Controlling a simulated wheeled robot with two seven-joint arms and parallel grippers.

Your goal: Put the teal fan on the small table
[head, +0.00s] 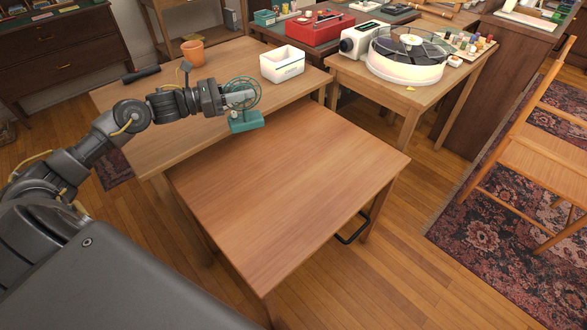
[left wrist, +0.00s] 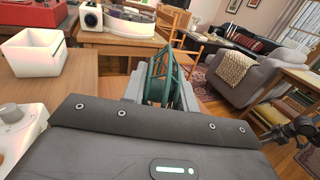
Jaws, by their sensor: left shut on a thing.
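The teal fan (head: 246,122) has a round cage and a block-like base. My left gripper (head: 240,97) is shut on the fan's caged upper part, and its base hangs upright below the fingers. In the left wrist view the fan (left wrist: 158,83) stands between the fingers, partly hidden by the gripper body. The small table (head: 285,190) has a bare wooden top. The fan is by its far left edge; I cannot tell whether its base touches anything. A dark arm-like part, seemingly my right gripper (left wrist: 272,118), shows at the right of the left wrist view.
A table at back right bears a round white-rimmed device (head: 407,66). A wooden chair (head: 535,150) stands at right. The small table's top is clear.

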